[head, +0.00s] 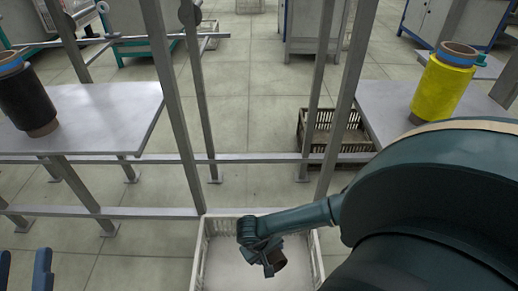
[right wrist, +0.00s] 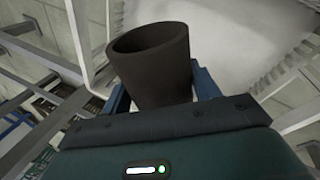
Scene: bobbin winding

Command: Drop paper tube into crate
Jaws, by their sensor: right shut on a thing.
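The dark brown paper tube (head: 281,259) is held in my right gripper (head: 270,264), over the white crate (head: 206,248) at the bottom middle of the head view. In the right wrist view the hollow tube (right wrist: 152,72) stands between the blue fingers of the right gripper (right wrist: 160,95), its open end showing. The crate's pale floor and slotted wall (right wrist: 290,65) show behind the tube. The tube's height above the crate floor is hard to judge. My left gripper (head: 24,272) is at the bottom left corner, its two blue fingers apart with nothing between them.
A metal frame stands behind the white crate, with upright posts (head: 175,110) and a low rail (head: 250,158). Grey shelves carry a black bobbin (head: 28,98) at left and a yellow bobbin (head: 442,88) at right. A dark crate (head: 333,148) sits on the floor beyond.

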